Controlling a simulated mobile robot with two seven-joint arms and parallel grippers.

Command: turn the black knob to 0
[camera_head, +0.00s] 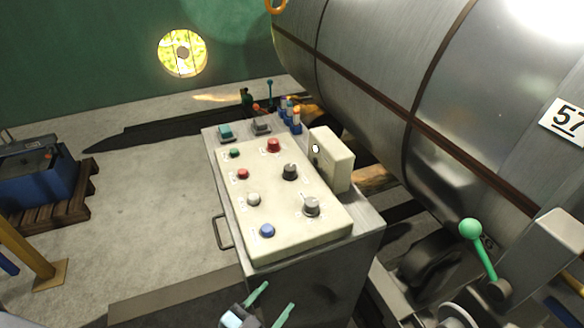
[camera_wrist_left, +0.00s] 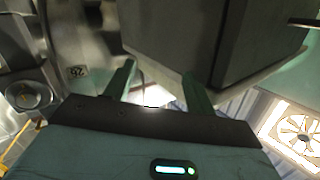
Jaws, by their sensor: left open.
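The black knob (camera_head: 290,172) stands on the sloping cream panel (camera_head: 285,241) of a grey console, right of the panel's middle. A pale mark shows at its top, but its setting is too small to read. A grey knob (camera_head: 311,206) sits nearer on the same panel. My left gripper (camera_head: 270,300) is open and empty, low in the head view, in front of and below the console's near edge, well apart from the black knob. Its two green fingers also show in the left wrist view (camera_wrist_left: 158,85). My right gripper is not in view.
Red (camera_head: 274,145), green, white and blue buttons surround the knobs. A cream box (camera_head: 332,158) stands up at the panel's right. A large metal tank (camera_head: 400,80) and a green-ball lever (camera_head: 471,229) are at the right. Open floor (camera_head: 150,190) lies left of the console.

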